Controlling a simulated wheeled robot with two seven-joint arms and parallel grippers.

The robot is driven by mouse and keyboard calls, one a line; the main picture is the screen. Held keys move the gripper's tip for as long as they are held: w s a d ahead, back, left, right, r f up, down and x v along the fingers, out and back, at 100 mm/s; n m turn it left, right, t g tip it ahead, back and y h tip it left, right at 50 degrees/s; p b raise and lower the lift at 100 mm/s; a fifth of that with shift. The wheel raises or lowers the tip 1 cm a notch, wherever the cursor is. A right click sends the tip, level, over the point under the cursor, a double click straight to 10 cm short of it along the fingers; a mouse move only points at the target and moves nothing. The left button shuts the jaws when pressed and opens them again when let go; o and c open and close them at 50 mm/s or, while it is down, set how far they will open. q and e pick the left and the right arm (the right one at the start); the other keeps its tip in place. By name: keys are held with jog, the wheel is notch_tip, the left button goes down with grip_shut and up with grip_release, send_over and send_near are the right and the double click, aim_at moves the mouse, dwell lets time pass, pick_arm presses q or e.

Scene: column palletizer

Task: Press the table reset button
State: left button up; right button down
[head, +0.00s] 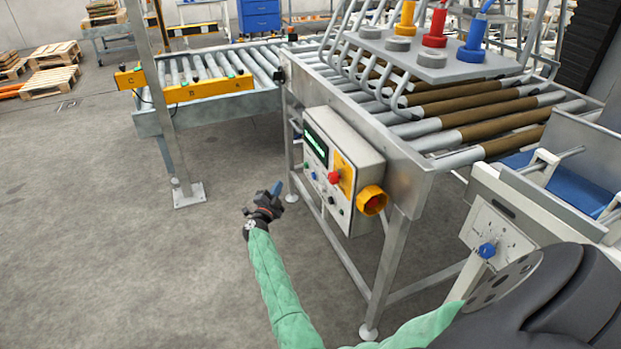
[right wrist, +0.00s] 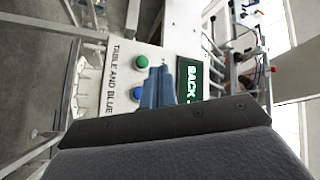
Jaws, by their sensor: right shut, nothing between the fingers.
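The control box (head: 345,150) is mounted on the side of the roller table. It has a green-lit display (head: 315,144), a red mushroom button (head: 334,177) and several small buttons. In the right wrist view its face shows a green button (right wrist: 142,62), a blue button (right wrist: 138,93) and the words "TABLE AND BLUE"; I cannot tell which one is the table reset. My right gripper (head: 277,187) is shut and empty, left of the box and apparently apart from it. Its blue fingers (right wrist: 160,72) point at the panel and hide part of it. My left gripper is out of view.
A yellow-and-red rotary switch (head: 371,200) juts from the box's near side. The table's legs (head: 390,260) stand below. A white unit with a blue knob (head: 487,250) stands at right. Above the rollers, a grey plate (head: 440,67) carries yellow, red and blue pieces.

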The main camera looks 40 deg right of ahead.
aim_at(314, 176)
jog(key=shift+s+d+r+g+h, duration=0.2)
jog(key=shift+s+d+g+h, duration=0.15)
jog(key=shift+s, duration=0.2)
jog(key=s+d, duration=0.2)
jog(key=d, duration=0.6)
jog(key=shift+d+p, duration=0.2)
jog(key=shift+p, duration=0.1)
jog(key=shift+d, duration=0.2)
dwell(1.9)
jog(key=shift+s+d, duration=0.1)
jog(key=shift+d, duration=0.1)
jog(key=shift+s+d, duration=0.15)
jog(key=shift+d, duration=0.4)
dwell(0.9)
jog(key=shift+a, duration=0.2)
jog(key=shift+w+a, duration=0.2)
jog(key=shift+a, duration=0.5)
